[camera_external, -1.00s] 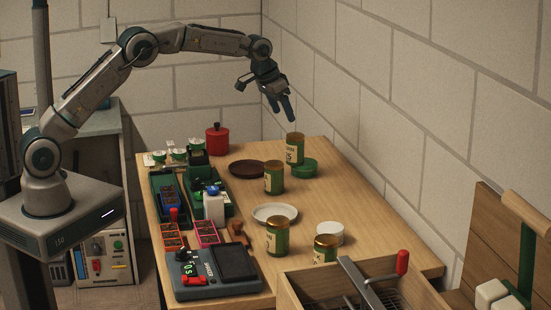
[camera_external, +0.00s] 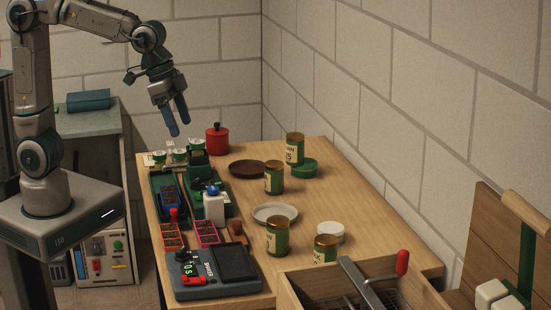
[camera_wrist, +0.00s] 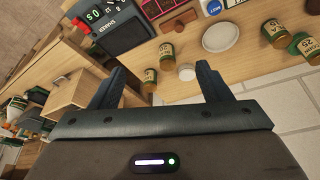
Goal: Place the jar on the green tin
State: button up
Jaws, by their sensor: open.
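Several green jars with gold lids and pale labels stand on the wooden bench. One jar (camera_external: 295,148) is at the back right by the low round green tin (camera_external: 310,170). It overlaps the tin's left side, and I cannot tell whether it rests on the tin or stands beside it. Another jar (camera_external: 274,178) stands nearer, left of the tin. Two more jars (camera_external: 278,237) (camera_external: 325,248) stand near the front; they also show in the wrist view (camera_wrist: 166,56) (camera_wrist: 150,79). My gripper (camera_external: 177,128) is open and empty, raised above the bench's back left, apart from every jar.
A brown saucer (camera_external: 245,169), a white plate (camera_external: 274,207) and a white round tin (camera_external: 331,228) lie among the jars. A red pot (camera_external: 217,139) stands at the back. Seed trays and a shaker device (camera_external: 205,280) fill the left. A wooden crate (camera_external: 290,297) is in front.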

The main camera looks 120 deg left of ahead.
jog(key=s+d+f+m, duration=0.2)
jog(key=s+d, duration=0.4)
jog(key=s, duration=0.1)
jog(key=s+d+f+m+h, duration=0.1)
jog(key=s+d+f+m, duration=0.1)
jog(key=s+d, duration=0.5)
jog(key=shift+s+d+f, duration=0.3)
jog(key=shift+s+f, duration=0.45)
jog(key=shift+f, duration=0.1)
